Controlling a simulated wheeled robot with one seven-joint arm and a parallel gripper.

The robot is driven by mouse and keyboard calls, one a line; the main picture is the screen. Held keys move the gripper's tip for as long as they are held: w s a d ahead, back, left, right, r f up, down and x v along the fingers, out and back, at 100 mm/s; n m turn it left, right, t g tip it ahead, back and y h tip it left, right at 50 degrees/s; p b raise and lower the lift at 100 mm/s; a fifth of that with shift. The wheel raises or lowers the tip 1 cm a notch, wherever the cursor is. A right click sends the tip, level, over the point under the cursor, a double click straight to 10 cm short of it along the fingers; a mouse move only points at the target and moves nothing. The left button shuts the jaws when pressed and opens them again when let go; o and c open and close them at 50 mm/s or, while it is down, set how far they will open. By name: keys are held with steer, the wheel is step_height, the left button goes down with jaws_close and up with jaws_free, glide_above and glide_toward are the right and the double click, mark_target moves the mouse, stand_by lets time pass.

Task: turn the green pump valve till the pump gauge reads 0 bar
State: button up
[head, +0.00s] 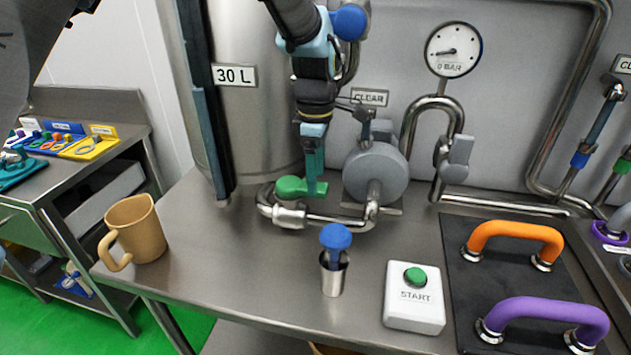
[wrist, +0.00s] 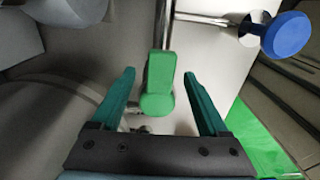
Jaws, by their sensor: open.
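The green pump valve (head: 289,188) sits on the steel pipe left of the grey pump in the head view. My gripper (head: 315,184) is right at it, pointing down, with a finger partly hiding the valve. In the wrist view the green handle (wrist: 160,75) lies between the two teal fingers of my gripper (wrist: 159,80). The fingers are open, with a gap on each side of the handle. The round pump gauge (head: 453,50) on the wall shows "0 BAR" on its face, and its needle points left.
A START button box (head: 414,297) and orange (head: 514,235) and purple (head: 545,310) handles are at right. A tan jug (head: 136,229) stands at left.

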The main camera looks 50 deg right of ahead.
step_height(320, 180, up, 9)
steer(key=b, duration=0.2)
steer(key=shift+f, duration=0.1)
stand_by(0.5)
